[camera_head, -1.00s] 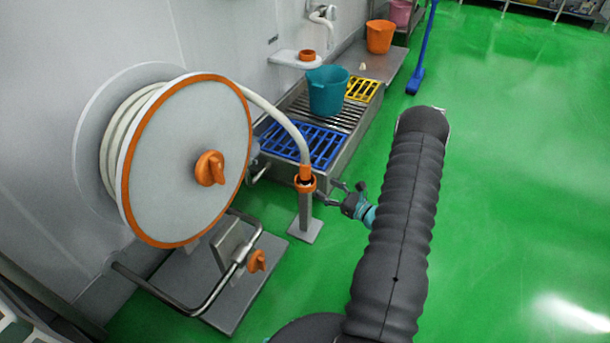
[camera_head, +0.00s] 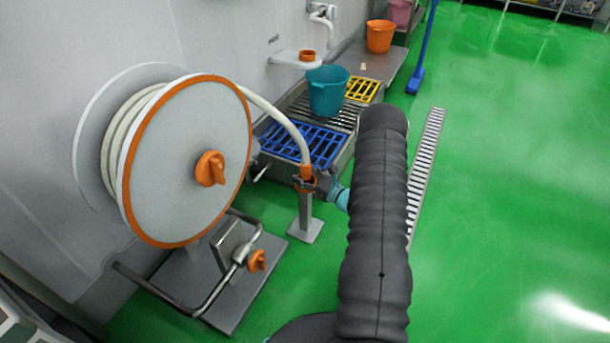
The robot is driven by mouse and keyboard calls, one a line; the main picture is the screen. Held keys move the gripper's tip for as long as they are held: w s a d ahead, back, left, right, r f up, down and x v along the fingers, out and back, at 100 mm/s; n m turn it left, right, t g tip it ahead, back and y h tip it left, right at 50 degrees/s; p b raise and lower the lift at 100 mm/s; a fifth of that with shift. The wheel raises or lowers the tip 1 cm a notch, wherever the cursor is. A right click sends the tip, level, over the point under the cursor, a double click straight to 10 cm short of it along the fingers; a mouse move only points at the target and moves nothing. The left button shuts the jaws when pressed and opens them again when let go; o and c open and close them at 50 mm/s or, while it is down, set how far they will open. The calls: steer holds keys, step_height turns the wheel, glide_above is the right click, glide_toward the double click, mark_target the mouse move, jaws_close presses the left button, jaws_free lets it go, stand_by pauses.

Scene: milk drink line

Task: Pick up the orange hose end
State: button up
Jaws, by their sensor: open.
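The orange hose end (camera_head: 306,172) hangs at the tip of the white hose (camera_head: 279,117), which comes off the reel at left. It sits at the top of a grey post (camera_head: 306,213) on a square foot. My gripper (camera_head: 310,183) is at the hose end, coming from the right, with its fingers around or beside it; which of the two I cannot tell. The fingers are small and overlap the orange part. My dark ribbed arm hides part of the scene to the right.
The hose reel (camera_head: 185,160) with orange rim stands at left on a grey base with a bent pipe. Behind the hose end are a blue grate (camera_head: 325,145), a teal bucket (camera_head: 327,92) and a yellow grate (camera_head: 363,89). Green floor (camera_head: 500,180) at right is clear, with a drain strip (camera_head: 424,165).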

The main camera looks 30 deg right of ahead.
jaws_close()
steer(key=shift+r, duration=0.1)
